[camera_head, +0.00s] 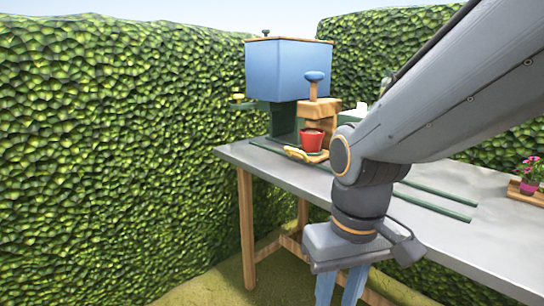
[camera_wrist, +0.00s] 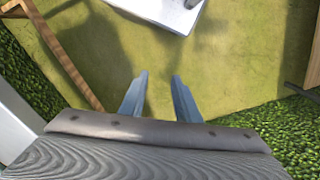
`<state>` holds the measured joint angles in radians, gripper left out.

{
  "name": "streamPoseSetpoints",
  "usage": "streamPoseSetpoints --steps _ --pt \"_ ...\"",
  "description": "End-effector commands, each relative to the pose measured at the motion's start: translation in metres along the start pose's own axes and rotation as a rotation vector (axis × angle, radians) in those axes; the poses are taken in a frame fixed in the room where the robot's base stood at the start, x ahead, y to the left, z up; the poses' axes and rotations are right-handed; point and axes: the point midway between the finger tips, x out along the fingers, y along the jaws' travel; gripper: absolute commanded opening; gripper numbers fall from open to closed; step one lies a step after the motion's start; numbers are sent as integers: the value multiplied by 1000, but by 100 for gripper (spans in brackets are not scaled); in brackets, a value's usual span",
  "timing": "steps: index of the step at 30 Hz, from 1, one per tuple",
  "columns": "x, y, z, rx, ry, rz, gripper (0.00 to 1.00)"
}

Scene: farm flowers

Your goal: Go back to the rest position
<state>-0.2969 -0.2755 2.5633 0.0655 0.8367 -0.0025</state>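My gripper (camera_head: 341,288) points down in front of the table's near edge in the head view, with its fingertips cut off by the frame bottom. In the wrist view my gripper (camera_wrist: 158,82) shows two blue-grey fingers apart, with nothing between them. Below them is only yellow-green ground (camera_wrist: 215,75).
A grey-topped table (camera_head: 270,158) with wooden legs stands behind my gripper. On it are a blue box (camera_head: 288,68) on a green stand, a red pot (camera_head: 312,140) under a wooden press (camera_head: 316,113), and a pink-flowered pot (camera_head: 529,185) at right. Hedges (camera_head: 120,150) enclose the place.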

Motion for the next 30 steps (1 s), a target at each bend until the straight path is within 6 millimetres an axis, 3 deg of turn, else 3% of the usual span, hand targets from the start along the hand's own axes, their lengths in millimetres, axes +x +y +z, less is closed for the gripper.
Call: streamPoseSetpoints --steps 11,24,30 --pt "-32 19 2 73 -4 12 29" --pt "-89 63 16 212 -10 38 29" --pt "-102 78 21 253 -9 45 29"
